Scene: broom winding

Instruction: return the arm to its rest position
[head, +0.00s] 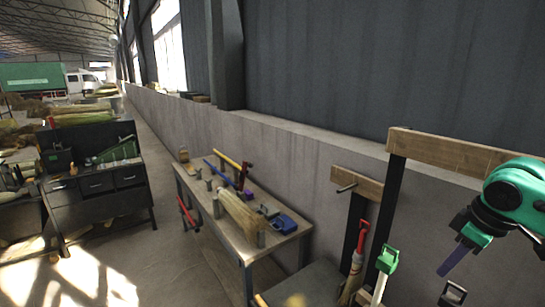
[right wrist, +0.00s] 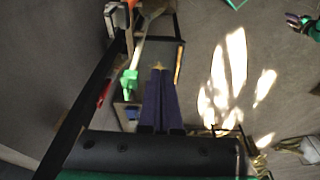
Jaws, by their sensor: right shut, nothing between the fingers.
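My right gripper (head: 447,270) is at the right of the head view, on a green and black arm, pointing down and left. Its dark purple fingers are shut together with nothing between them; they also show in the right wrist view (right wrist: 160,95). It hangs in the air to the right of the green-handled tool (head: 387,262), apart from it. In the right wrist view a small dark and green shape (right wrist: 300,22) at the upper right looks like my left gripper; its fingers are too small to read. The left arm is not in the head view.
A workbench (head: 290,243) carries a straw bundle (head: 240,215), a blue tool (head: 284,223) and other tools. A wooden rack beam (head: 450,152) and a red-handled tool (head: 361,240) stand near my right arm. A dark desk (head: 95,190) is at the left; floor between is open.

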